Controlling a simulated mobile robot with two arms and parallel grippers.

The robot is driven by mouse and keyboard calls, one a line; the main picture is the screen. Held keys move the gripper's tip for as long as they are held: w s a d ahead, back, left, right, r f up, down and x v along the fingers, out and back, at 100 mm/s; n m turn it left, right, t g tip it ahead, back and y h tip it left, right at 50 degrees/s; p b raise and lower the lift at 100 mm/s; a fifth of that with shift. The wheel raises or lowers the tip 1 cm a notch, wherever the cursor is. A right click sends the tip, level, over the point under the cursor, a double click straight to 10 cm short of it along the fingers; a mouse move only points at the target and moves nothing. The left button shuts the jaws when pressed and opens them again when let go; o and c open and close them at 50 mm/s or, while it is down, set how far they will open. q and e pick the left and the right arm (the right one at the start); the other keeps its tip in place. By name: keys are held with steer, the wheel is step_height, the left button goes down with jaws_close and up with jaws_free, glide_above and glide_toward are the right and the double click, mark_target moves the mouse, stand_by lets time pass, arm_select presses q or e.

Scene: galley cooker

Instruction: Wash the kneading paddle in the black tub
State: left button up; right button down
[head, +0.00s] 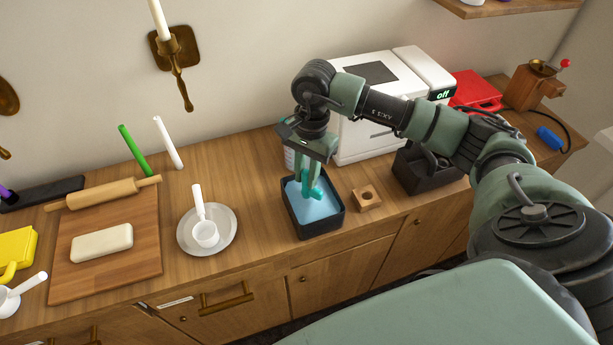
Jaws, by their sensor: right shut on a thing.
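The black tub (341,219) stands on the wooden counter near its front edge, with blue water (315,212) in it. My right gripper (312,178) points down over the tub and is shut on a turquoise piece (309,192), which I take to be the kneading paddle. The turquoise piece reaches down into the tub at the water. Its lower end and exact shape are hard to make out. My left gripper is out of view.
A small wooden block with a hole (367,200) sits just right of the tub. A white machine (378,130) stands behind, and a dark box (430,175) to the right.

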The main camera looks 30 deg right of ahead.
steer(key=shift+r+p, duration=1.55)
steer(key=shift+r, duration=2.05)
steer(key=shift+a, duration=0.1)
